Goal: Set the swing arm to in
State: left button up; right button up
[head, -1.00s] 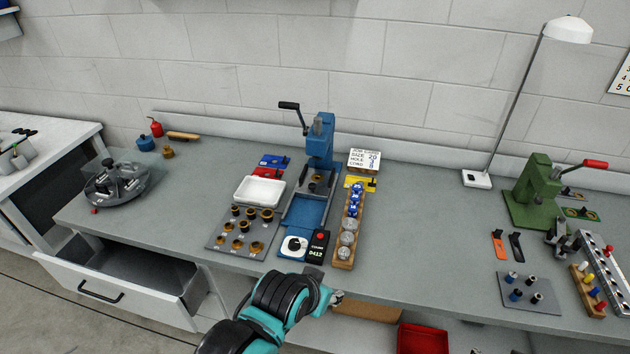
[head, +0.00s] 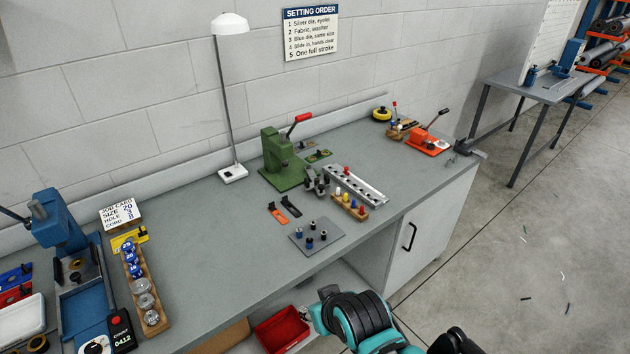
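I cannot single out a swing arm for certain in the head view. A far grey table (head: 520,92) at the upper right carries a blue device (head: 531,75) and a white upright panel, too small to tell their parts. My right gripper (head: 307,314) is at the bottom centre, in front of the bench and beside a red bin. Its teal and black arm comes in from the bottom right and hides most of it, so its fingers are not clear. My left gripper is out of view.
The long grey bench (head: 215,255) holds a blue press (head: 62,235), a green press (head: 280,160), an orange tool (head: 428,145) and a lamp (head: 231,100). A red bin (head: 282,330) is below its front edge. Open floor (head: 480,250) lies at right.

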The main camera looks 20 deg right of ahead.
aim_at(319, 186)
jog(key=i+l+u, duration=0.1)
jog(key=i+l, duration=0.25)
jog(key=l, duration=0.15)
jog(key=i+l+u, duration=0.1)
jog(key=i+l, duration=0.3)
jog(key=l, duration=0.15)
